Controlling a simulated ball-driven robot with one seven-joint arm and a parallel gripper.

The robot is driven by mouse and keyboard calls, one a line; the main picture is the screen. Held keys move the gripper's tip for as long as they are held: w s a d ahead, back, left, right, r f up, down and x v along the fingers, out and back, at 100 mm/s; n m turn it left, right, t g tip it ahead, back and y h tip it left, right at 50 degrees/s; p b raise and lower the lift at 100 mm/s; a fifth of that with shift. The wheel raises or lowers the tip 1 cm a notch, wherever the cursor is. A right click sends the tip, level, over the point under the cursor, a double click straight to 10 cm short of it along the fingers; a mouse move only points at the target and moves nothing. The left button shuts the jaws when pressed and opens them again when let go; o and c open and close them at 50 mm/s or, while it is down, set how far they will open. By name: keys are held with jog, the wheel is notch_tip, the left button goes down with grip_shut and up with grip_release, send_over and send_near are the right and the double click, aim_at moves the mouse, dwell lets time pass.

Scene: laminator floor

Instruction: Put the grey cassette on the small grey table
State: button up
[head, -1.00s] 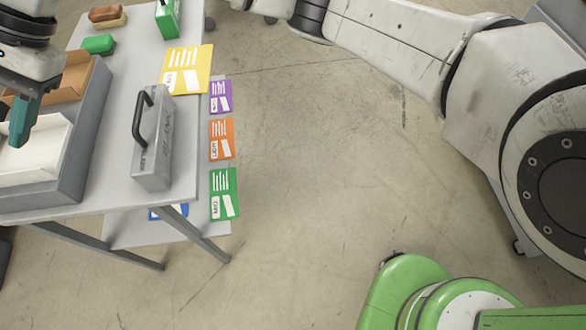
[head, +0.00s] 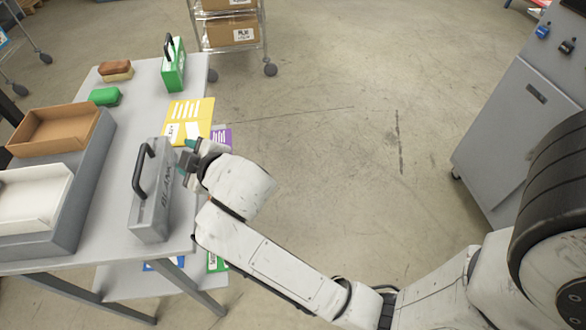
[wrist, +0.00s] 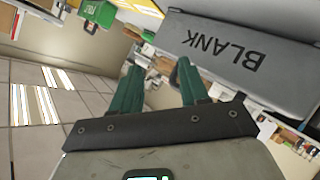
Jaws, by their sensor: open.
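The grey cassette (head: 151,208) stands upright on a grey table (head: 123,218), near its right edge. It has a black handle and the word BLANK on its side. In the wrist view the cassette (wrist: 240,50) fills the upper right, close beyond the fingers. My gripper (head: 187,153) is beside the cassette's far right end, at the table's right edge. Its teal fingers are apart with nothing held between them, also in the wrist view (wrist: 160,88). Whether the fingers touch the cassette cannot be told.
A grey holder with a brown tray (head: 60,128) and a white tray (head: 30,200) stands left of the cassette. Yellow (head: 190,118) and purple cards lie near my gripper. A green cassette (head: 174,65) stands at the back. The floor right of the table is open.

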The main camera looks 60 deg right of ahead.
jog(key=s+f+m+g+y, duration=0.1)
jog(key=s+f+m+g, duration=0.1)
jog(key=s+f+g, duration=0.3)
jog(key=s+a+f+m+g+y, duration=0.1)
jog(key=s+f+g, duration=0.5)
jog(key=s+f, duration=0.8)
jog(key=s+m+y, duration=0.1)
jog(key=s+m, duration=0.1)
jog(key=s, duration=0.8)
jog(key=shift+g, duration=0.3)
jog(key=shift+w, duration=0.1)
